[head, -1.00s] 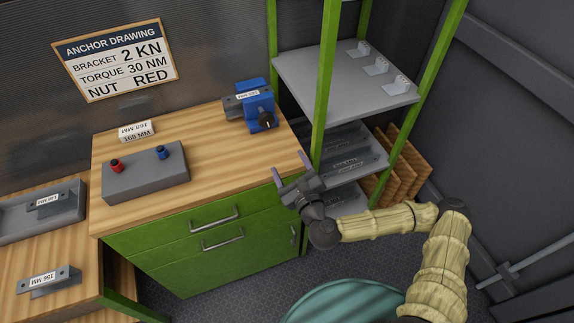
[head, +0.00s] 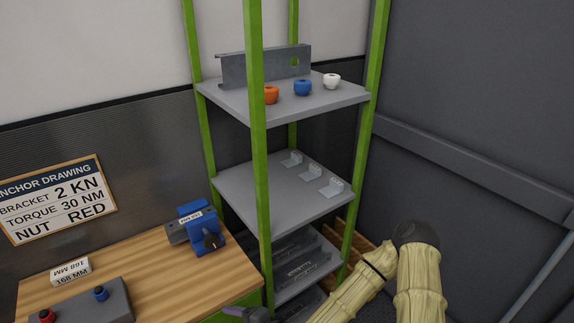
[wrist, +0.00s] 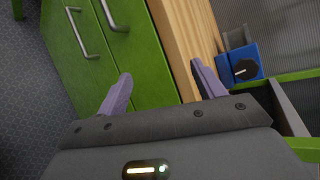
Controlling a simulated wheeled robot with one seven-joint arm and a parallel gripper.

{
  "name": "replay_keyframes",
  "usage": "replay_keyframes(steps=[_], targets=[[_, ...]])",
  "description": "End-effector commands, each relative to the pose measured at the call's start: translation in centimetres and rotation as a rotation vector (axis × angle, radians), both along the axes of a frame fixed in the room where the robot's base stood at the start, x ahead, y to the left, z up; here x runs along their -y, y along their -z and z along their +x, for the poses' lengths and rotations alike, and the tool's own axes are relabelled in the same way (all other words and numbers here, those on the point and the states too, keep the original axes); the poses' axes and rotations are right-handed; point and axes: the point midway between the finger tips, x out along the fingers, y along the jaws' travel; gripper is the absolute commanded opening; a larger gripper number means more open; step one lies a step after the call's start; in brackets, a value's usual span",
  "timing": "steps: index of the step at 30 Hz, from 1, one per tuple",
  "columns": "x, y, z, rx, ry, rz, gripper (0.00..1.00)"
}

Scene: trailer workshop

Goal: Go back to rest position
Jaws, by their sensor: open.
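My gripper (wrist: 162,84) is open and empty in the wrist view, its two purple fingers apart. It is in front of the green drawer cabinet (wrist: 75,60) and the wooden bench top (wrist: 185,40). In the head view only a small part of my gripper (head: 245,314) shows at the bottom edge, beside the bench corner. My arm folds up at the lower right of the head view.
The green-posted shelf rack (head: 258,150) stands close to my arm, with brackets on its middle shelf and orange, blue and white round pieces on top. A blue vise (head: 203,228) sits on the bench (head: 150,275). A grey block (head: 85,305) holds red and blue knobs.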

Motion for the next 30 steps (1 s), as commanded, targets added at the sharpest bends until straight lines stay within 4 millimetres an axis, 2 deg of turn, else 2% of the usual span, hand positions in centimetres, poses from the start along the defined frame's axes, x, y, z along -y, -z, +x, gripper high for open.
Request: replay_keyframes(steps=[7,14,17,23,30], targets=[[4.2,1.6,-1.0,0.112,-0.229,-0.339,0.68],[9.7,1.1,-0.7,0.177,-0.389,-0.624,0.68],[12.2,0.2,-0.3,0.195,-0.443,-0.738,0.68],[17.1,-3.0,0.2,0.21,-0.523,-0.939,0.68],[22.2,-8.4,0.0,0.206,-0.577,-1.124,0.68]])
